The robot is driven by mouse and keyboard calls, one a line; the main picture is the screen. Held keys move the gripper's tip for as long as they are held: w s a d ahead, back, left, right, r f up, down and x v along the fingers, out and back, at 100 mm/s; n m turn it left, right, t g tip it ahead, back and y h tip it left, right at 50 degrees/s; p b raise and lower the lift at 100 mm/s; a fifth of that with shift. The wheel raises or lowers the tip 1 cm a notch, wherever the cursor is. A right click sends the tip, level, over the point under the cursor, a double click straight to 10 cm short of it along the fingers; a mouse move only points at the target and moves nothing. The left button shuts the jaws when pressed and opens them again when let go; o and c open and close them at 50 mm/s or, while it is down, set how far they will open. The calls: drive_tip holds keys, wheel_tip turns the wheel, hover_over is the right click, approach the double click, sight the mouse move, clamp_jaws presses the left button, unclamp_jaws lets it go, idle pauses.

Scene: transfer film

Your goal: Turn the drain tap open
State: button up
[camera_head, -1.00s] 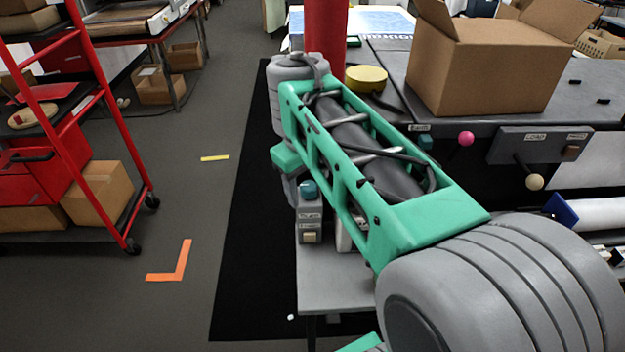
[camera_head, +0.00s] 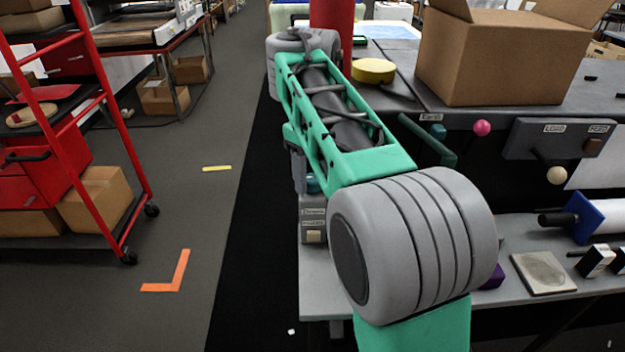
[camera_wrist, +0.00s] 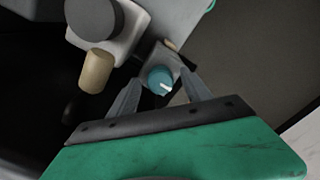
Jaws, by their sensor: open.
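A round teal knob with a white pointer mark, which looks like the drain tap (camera_wrist: 160,79), sits on a small grey block in the wrist view. My gripper (camera_wrist: 162,80) is open, its two grey fingers spread on either side of the knob. I cannot tell whether either finger touches it. In the head view the knob (camera_head: 312,184) shows partly behind my arm, on top of a grey box (camera_head: 313,226) with small labels that I cannot read surely.
A tan cylindrical peg (camera_wrist: 97,71) and a grey round knob (camera_wrist: 93,17) on a pale block lie close to the left finger. A cardboard box (camera_head: 490,62) and a yellow disc (camera_head: 373,71) stand on the machine top. A red cart (camera_head: 60,160) stands left across open floor.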

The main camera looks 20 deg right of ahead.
drive_tip(key=shift+c, duration=0.5)
clamp_jaws()
drive_tip(key=shift+m, duration=0.3)
drive_tip(key=m, duration=0.8)
drive_tip(key=shift+a, duration=0.1)
drive_tip(key=m, duration=0.4)
drive_tip(key=shift+m, duration=0.3)
drive_tip(key=m, duration=0.4)
drive_tip(key=shift+m, duration=0.3)
